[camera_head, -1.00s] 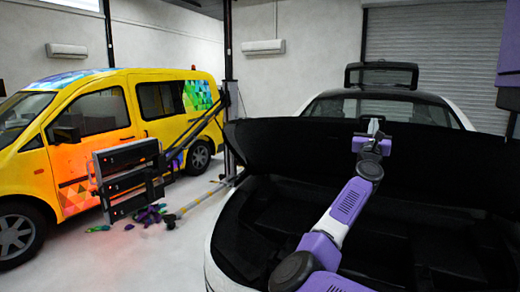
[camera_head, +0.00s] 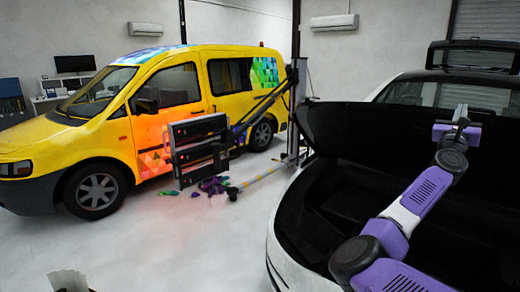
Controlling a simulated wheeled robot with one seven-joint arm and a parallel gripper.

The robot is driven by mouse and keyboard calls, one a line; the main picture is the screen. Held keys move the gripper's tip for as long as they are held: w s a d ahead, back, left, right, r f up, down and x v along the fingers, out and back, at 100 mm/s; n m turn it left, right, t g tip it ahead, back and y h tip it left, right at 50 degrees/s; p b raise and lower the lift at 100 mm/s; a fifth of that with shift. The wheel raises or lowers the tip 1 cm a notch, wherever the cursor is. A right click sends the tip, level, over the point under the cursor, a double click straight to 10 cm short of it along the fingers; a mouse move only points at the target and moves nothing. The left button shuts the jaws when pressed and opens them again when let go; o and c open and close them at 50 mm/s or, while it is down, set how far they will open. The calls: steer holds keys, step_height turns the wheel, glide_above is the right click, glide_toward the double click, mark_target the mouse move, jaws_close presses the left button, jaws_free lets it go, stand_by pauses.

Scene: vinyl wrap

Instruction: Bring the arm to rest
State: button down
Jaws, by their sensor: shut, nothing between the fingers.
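My arm reaches up from the lower right of the head view, purple and white with dark joints. My gripper (camera_head: 461,114) is at its far end, in front of the raised dark lid of the white car (camera_head: 287,252). The gripper is small in the picture and holds nothing. It seems to be above the open dark compartment (camera_head: 345,215). Whether it touches the lid (camera_head: 350,130) I cannot tell.
A yellow van (camera_head: 110,133) with colourful wrap stands at the left. A dark lamp panel on a stand (camera_head: 198,150) glows beside it, with colourful scraps (camera_head: 213,185) on the floor. The pale floor (camera_head: 180,240) in front is mostly clear. A desk with a monitor (camera_head: 75,64) is behind.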

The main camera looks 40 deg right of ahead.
steer(key=w+a+f+m+t+y+b, duration=0.1)
steer(key=w+a+f+m+t+y, duration=0.25)
steer(key=a+f+m+t, duration=0.6)
steer(key=w+a+f+m+t+y+b, duration=0.15)
steer(key=w+a+f+m, duration=0.4)
steer(key=a+m, duration=0.9)
steer(key=w+a+f+m+t+y+b, duration=0.1)
steer(key=w+a+f+m+t+y, duration=0.25)
steer(key=a+f+m+t, duration=0.85)
steer(key=s+a+f+n+g+y+b, duration=0.1)
steer(key=s+a+f+n+g+y, duration=0.15)
steer(key=a+n, duration=0.4)
steer(key=s+a+f+n+g+y, duration=0.1)
steer(key=a+f+n+y, duration=0.25)
steer(key=a, duration=0.65)
steer(key=s+a+f+n+g+y+b, duration=0.1)
steer(key=s+a+f+n+g+y, duration=0.2)
steer(key=a, duration=0.6)
steer(key=s+a+f+n+g+y, duration=0.1)
steer(key=s+a+f+y, duration=0.1)
steer(key=s+a+f, duration=0.2)
steer(key=s+a+f+n+g+y+b, duration=0.1)
steer(key=s+a+f+n+g+y, duration=0.1)
steer(key=s+a, duration=0.6)
step_height(320, 180, down, 3)
steer(key=shift+s+a+r+y, duration=0.15)
steer(key=shift+s+a+y, duration=0.15)
steer(key=shift+s+y, duration=0.45)
